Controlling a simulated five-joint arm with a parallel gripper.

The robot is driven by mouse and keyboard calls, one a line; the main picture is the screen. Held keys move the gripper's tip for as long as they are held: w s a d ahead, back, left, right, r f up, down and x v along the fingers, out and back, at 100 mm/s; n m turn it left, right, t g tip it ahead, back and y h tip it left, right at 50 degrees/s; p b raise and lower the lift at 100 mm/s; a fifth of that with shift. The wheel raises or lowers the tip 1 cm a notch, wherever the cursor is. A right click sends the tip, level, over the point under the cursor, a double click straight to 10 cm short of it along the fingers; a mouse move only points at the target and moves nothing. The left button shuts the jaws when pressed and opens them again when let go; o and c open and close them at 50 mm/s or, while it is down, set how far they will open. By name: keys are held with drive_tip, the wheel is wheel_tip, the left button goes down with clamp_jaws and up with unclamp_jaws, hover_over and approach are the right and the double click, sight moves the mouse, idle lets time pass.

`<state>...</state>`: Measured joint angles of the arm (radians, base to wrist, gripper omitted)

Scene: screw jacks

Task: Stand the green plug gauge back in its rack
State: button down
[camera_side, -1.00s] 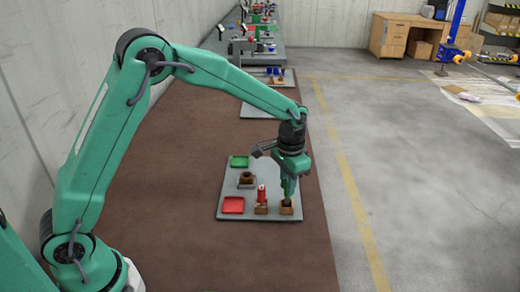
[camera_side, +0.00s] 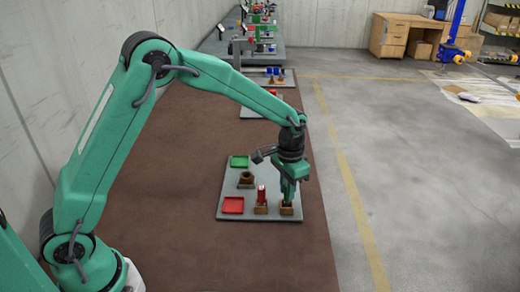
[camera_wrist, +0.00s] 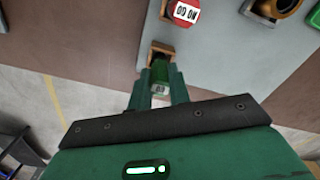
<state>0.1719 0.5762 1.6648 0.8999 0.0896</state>
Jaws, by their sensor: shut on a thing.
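My gripper (camera_side: 288,197) is shut on the green plug gauge (camera_wrist: 160,73) and points down over the right brown rack block (camera_side: 287,210). In the wrist view the gauge stands between my fingers, its pale labelled end facing the camera, with the brown block (camera_wrist: 162,47) showing just beyond it. The gauge's lower end is hidden, so I cannot tell how deep it sits in the block. A red plug gauge (camera_side: 261,195) stands upright in the block to the left; in the wrist view its red end (camera_wrist: 184,12) reads "NO GO".
The grey board (camera_side: 226,187) also carries a red tray (camera_side: 233,205), a green tray (camera_side: 239,161) and a brown ring holder (camera_side: 246,180). The red gauge stands close beside my gripper. The brown bench is clear to the left of the board.

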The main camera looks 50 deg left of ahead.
drive_tip(key=shift+f, duration=0.5)
drive_tip(key=c, duration=1.2)
unclamp_jaws()
drive_tip(key=shift+c, duration=0.2)
drive_tip(key=shift+r, duration=3.9)
